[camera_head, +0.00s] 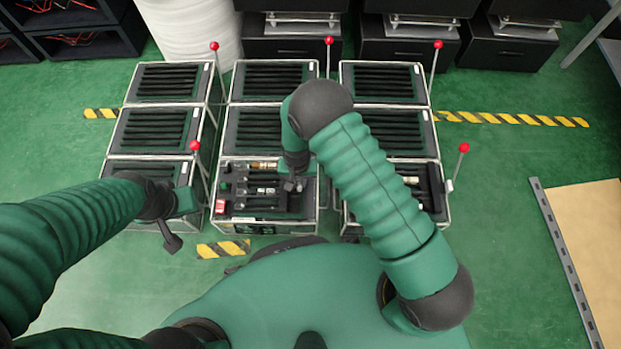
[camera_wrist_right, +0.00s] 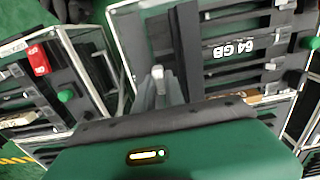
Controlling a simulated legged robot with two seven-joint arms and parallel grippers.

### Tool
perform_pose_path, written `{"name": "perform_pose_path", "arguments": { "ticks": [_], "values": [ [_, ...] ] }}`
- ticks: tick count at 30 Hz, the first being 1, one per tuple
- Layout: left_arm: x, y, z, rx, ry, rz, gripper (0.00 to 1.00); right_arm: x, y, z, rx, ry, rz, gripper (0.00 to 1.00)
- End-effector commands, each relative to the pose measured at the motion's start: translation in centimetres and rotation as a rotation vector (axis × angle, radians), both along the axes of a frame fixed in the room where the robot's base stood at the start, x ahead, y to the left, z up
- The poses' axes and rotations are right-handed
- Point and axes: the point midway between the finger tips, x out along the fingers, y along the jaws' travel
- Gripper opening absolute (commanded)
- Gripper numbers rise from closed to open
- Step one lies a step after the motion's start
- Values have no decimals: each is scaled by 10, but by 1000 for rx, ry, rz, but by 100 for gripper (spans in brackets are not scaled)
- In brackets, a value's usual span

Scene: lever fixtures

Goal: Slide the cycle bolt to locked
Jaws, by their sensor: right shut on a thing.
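The middle front fixture (camera_head: 250,218) is an open-topped case with dark bars and small parts inside. My right gripper (camera_head: 292,184) reaches down at the right part of this fixture. In the right wrist view the fingers (camera_wrist_right: 160,88) are closed together around a small light grey piece (camera_wrist_right: 158,72), which I take for the cycle bolt's handle; the rest of the bolt is hidden by my gripper and wrist. It stands beside a long dark bar (camera_wrist_right: 187,50). My left gripper (camera_head: 172,242) hangs apart at the left front fixture, its jaws too small to read.
Slatted cases stand in rows around it, with red-knobbed levers (camera_head: 195,146) rising at their sides. A red block (camera_head: 220,207) and green knob (camera_head: 224,187) sit at the middle fixture's left edge.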

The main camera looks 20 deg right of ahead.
Motion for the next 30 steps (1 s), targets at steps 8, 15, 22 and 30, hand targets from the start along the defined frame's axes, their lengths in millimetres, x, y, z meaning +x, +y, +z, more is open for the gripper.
{"name": "perform_pose_path", "arguments": {
  "ticks": [8,15,22,30],
  "values": [
    [0,0,0,0,0,0,36,1,6,0,5,-2,0,0],
    [0,0,0,0,0,0,36,1,6,0,5,-2,1,36],
    [0,0,3,0,0,0,36,1,5,3,3,-2,0,36],
    [0,0,41,0,0,0,36,2,5,65,3,-4,0,36]
  ]
}}
